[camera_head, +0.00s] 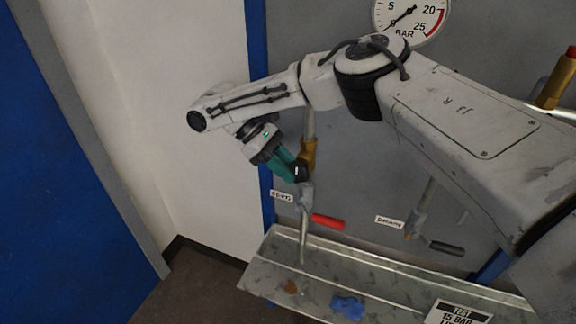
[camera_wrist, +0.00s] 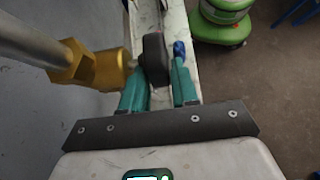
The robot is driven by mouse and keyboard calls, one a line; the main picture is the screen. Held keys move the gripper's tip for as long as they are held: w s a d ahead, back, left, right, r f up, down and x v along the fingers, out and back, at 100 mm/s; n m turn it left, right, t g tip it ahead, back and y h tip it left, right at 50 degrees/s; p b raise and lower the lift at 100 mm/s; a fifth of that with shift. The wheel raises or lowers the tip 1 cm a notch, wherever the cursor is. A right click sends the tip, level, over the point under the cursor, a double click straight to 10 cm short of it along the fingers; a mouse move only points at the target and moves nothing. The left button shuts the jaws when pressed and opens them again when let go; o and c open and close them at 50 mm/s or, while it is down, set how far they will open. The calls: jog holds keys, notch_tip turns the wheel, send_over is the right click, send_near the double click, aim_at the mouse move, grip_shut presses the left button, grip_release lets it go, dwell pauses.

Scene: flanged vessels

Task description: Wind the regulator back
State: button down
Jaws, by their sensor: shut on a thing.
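The regulator has a brass body (camera_wrist: 92,66) on a grey pipe in the wrist view, with a black knob (camera_wrist: 155,58) on its right side. In the head view the brass body (camera_head: 308,154) is on the pipe by the wall panel, with the dark knob (camera_head: 301,173) partly hidden by my gripper. My gripper (camera_head: 294,168) has teal fingers, and in the wrist view its fingers (camera_wrist: 160,72) lie on either side of the knob, shut on it. The gauge (camera_head: 411,14) at the top shows its needle pointing to the lower left.
Below are a red-handled valve (camera_head: 328,221) and a dark-handled valve (camera_head: 445,248). A metal ledge (camera_head: 270,262) holds a blue cloth (camera_head: 348,306) and a TEST 15 BAR sign (camera_head: 460,314). A green wheeled object (camera_wrist: 222,22) stands on the floor. A blue surface (camera_head: 60,190) is at left.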

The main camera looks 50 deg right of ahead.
jog(key=shift+w+f+g, duration=0.1)
jog(key=shift+f+g, duration=0.05)
jog(key=shift+g, duration=0.35)
jog(key=shift+f+h, duration=0.15)
jog(key=shift+h, duration=0.15)
jog(key=c, duration=1.2)
grip_release()
